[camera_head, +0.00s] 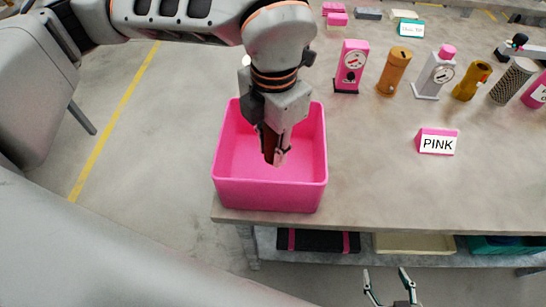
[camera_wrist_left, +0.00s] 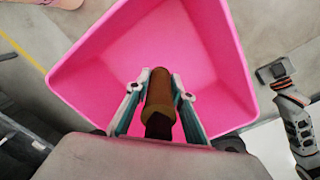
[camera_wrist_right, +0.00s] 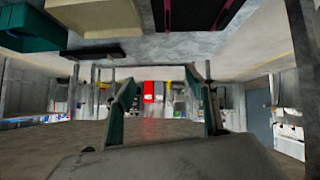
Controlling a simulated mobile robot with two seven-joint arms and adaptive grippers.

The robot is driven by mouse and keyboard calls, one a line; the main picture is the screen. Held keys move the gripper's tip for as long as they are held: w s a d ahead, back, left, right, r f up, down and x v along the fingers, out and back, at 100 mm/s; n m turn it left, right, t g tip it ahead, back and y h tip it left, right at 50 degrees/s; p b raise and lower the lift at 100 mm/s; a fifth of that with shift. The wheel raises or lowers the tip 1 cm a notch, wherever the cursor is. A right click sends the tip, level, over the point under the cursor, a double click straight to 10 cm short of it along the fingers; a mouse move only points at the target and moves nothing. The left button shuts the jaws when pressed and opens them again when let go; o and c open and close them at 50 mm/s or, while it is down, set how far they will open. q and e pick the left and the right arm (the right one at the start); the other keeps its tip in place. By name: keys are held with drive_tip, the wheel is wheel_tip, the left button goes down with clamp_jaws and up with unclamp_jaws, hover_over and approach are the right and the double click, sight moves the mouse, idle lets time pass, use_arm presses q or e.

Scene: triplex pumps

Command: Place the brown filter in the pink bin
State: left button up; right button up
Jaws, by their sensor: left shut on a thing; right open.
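The pink bin (camera_head: 270,195) stands at the left front corner of the table. My left gripper (camera_head: 273,155) is over the bin, pointing down. In the left wrist view my left gripper (camera_wrist_left: 160,98) is shut on the brown filter (camera_wrist_left: 160,88), with the open pink bin (camera_wrist_left: 105,75) below it. The filter is mostly hidden by the gripper in the head view. Whether it touches the bin floor I cannot tell. My right gripper (camera_head: 390,285) is open and empty, below the table's front edge. Its spread fingers also show in the right wrist view (camera_wrist_right: 165,100).
A pink "PINK" sign (camera_head: 437,141) stands on the table (camera_head: 375,185) right of the bin. Behind it is a row with a pink gauge part (camera_head: 350,66), a brown cylinder (camera_head: 394,70), a grey gauge part (camera_head: 436,75) and others. A lower shelf holds trays (camera_head: 415,244).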

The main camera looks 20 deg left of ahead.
sight(272, 169)
use_arm(q)
wheel_tip(272, 169, down, 4)
drive_tip(key=shift+r+b, duration=0.2)
drive_tip(key=shift+b, duration=0.1)
drive_tip(key=shift+f, duration=0.3)
use_arm(e)
drive_tip(key=shift+w+r, duration=0.25)
drive_tip(key=shift+w, duration=0.15)
use_arm(q)
drive_tip(key=o, duration=1.1)
drive_tip(key=shift+f, duration=0.1)
use_arm(e)
drive_tip(key=shift+s+a+f, duration=0.1)
drive_tip(key=shift+s+f, duration=0.05)
drive_tip(key=shift+s+f, duration=0.1)
drive_tip(key=shift+s, duration=0.1)
